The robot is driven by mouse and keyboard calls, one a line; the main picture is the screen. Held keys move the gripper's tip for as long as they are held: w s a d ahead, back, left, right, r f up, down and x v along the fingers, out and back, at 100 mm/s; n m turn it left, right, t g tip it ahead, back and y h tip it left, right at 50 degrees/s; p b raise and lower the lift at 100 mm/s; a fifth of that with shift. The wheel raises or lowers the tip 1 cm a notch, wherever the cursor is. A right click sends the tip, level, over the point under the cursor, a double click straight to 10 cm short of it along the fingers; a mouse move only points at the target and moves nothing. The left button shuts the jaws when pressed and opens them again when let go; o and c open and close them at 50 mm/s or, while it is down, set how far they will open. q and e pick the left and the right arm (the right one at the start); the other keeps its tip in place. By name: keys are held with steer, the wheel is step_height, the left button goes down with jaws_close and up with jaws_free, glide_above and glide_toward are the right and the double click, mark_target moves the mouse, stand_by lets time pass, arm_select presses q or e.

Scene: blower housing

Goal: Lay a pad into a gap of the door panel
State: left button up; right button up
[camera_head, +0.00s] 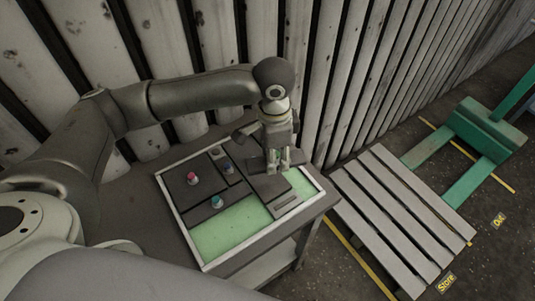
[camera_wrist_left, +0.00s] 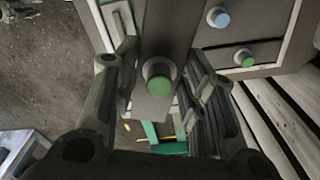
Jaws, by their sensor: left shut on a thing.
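The door panel (camera_head: 200,264) is a shallow white-rimmed frame with a light green floor, lying on a table. Dark grey pads fill part of it: one with a red knob (camera_head: 193,178), one with a blue knob (camera_head: 228,168) and one with a teal knob (camera_head: 217,202). Bare green gaps (camera_head: 230,234) show at the front and at the right. My left gripper (camera_head: 279,166) points down over the panel's right part, shut on a grey pad with a green knob (camera_wrist_left: 160,86). Whether this pad touches the panel is unclear. My right gripper is out of view.
A slatted wall (camera_head: 345,80) stands close behind the table. A wooden pallet (camera_head: 395,215) lies on the floor at the right, with a green pallet jack (camera_head: 485,130) beyond it. Neighbouring pads (camera_wrist_left: 220,18) sit close to the held pad in the wrist view.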

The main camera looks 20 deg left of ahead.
mark_target(295, 179)
arm_select(q)
steer(key=w+m, duration=0.1)
steer(key=m, duration=0.1)
steer(key=w+d+f+m+p, duration=0.1)
steer(key=shift+w+d+m, duration=0.1)
steer(key=shift+d+m, duration=0.1)
steer(key=shift+m, duration=0.2)
steer(key=m, duration=0.1)
steer(key=w+d+f+m, duration=0.1)
steer(key=m, duration=0.1)
steer(key=shift+w+f, duration=0.1)
steer(key=shift+f, duration=0.15)
steer(key=f+m, duration=0.2)
steer(key=w+d+f+m, duration=0.1)
steer(key=f+m, duration=0.1)
steer(key=f, duration=0.1)
steer(key=w+d+f+m, duration=0.1)
steer(key=f+m, duration=0.1)
steer(key=shift+d+f+m+b, duration=0.1)
steer(key=shift+f+m+b, duration=0.3)
steer(key=shift+p, duration=0.75)
steer(key=shift+s+f, duration=0.2)
steer(key=shift+f, duration=0.6)
stand_by(0.8)
steer(key=o, duration=1.1)
steer(key=shift+f, duration=0.1)
steer(key=shift+w, duration=0.1)
steer(key=shift+o, duration=0.4)
